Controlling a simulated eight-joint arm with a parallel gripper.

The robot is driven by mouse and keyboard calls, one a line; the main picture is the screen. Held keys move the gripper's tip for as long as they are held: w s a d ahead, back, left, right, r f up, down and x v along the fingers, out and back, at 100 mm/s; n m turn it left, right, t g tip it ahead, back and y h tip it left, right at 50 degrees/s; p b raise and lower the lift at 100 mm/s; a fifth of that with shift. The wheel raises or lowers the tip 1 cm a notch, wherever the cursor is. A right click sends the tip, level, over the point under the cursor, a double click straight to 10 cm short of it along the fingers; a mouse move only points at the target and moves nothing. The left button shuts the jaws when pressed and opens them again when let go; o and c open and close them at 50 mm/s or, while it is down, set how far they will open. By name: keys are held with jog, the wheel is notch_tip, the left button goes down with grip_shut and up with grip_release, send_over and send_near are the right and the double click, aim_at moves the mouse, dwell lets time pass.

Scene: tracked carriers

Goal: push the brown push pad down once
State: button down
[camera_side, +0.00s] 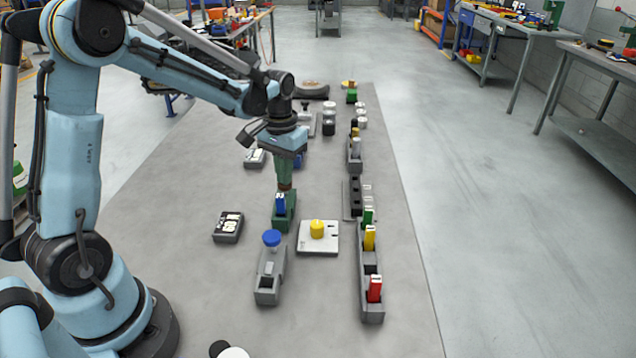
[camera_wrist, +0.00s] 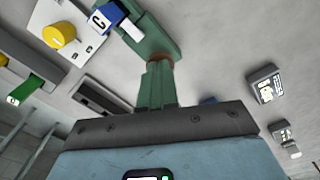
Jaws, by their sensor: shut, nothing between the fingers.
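The brown push pad (camera_wrist: 160,57) shows as a reddish-brown patch at the end of a green carrier (camera_wrist: 158,35) in the wrist view. In the side view the green carrier (camera_side: 284,222) stands mid-mat, with a blue block (camera_side: 280,203) upright in it. My gripper (camera_side: 285,184) points down over the far end of this carrier, fingers shut and empty. In the wrist view the green fingertips (camera_wrist: 159,66) are right at the pad and cover part of it. I cannot tell whether they touch it or how far it is pressed.
A white plate with a yellow knob (camera_side: 317,229) and a grey carrier with a blue knob (camera_side: 271,238) stand close by. A long grey rail (camera_side: 371,310) holds upright blocks at the right. A dark box (camera_side: 228,228) lies left.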

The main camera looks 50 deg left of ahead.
jog(key=shift+r, duration=2.35)
jog(key=shift+r, duration=0.1)
jog(key=s+d+r+t, duration=0.2)
jog(key=s+d, duration=0.1)
jog(key=s+d+r+m, duration=0.1)
jog(key=d, duration=0.1)
jog(key=shift+s+d+r+t, duration=0.1)
jog(key=shift+s+r+t, duration=0.15)
jog(key=shift+t, duration=0.15)
jog(key=s+d+m+t, duration=0.2)
jog(key=s+d+t, duration=0.2)
jog(key=s+d, duration=0.1)
jog(key=shift+s+d+f, duration=0.25)
jog(key=shift+s+d, duration=0.05)
jog(key=shift+s, duration=0.45)
